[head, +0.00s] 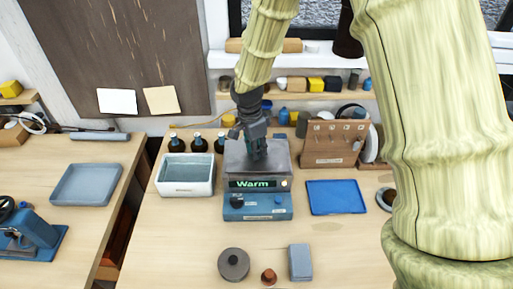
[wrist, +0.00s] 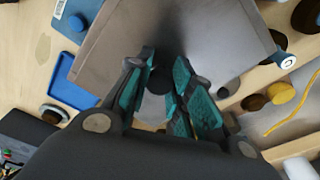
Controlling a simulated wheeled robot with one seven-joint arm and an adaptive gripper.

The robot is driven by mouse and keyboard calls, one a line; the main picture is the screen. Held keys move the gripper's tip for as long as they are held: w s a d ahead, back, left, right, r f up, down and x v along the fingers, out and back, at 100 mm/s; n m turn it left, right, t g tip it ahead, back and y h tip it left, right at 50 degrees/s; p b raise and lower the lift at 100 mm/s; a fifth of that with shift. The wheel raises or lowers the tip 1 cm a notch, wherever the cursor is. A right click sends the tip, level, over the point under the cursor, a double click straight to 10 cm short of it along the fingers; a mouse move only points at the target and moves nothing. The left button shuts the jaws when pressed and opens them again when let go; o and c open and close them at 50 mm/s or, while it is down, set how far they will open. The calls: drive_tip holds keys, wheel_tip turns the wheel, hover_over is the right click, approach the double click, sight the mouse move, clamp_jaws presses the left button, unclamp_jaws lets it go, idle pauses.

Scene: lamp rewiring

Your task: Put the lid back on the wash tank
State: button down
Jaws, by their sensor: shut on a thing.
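The wash tank (head: 265,212) is a blue box with a lit "Warm" display, standing mid-bench in the head view. The lid (head: 236,158) is a flat grey metal plate above the tank's top; it fills much of the wrist view (wrist: 215,40). My gripper (head: 258,154) points down at the lid's middle. In the wrist view its teal-padded fingers (wrist: 160,85) are shut on the lid's dark round knob (wrist: 160,78). I cannot tell whether the lid rests on the rim or hangs slightly above it. The tank's opening is hidden.
A white tub of liquid (head: 187,174) stands close left of the tank. A blue tray (head: 336,197) and a wooden rack (head: 330,143) are on the right. A dark round piece (head: 233,264), a brown knob (head: 269,277) and a grey-blue block (head: 300,262) lie in front.

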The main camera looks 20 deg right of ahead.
drive_tip(key=shift+f, duration=0.1)
drive_tip(key=c, duration=1.2)
unclamp_jaws()
drive_tip(key=r, duration=0.4)
drive_tip(key=a+r, duration=0.1)
drive_tip(key=r, duration=0.7)
drive_tip(key=shift+s+a, duration=0.15)
drive_tip(key=shift+a, duration=0.05)
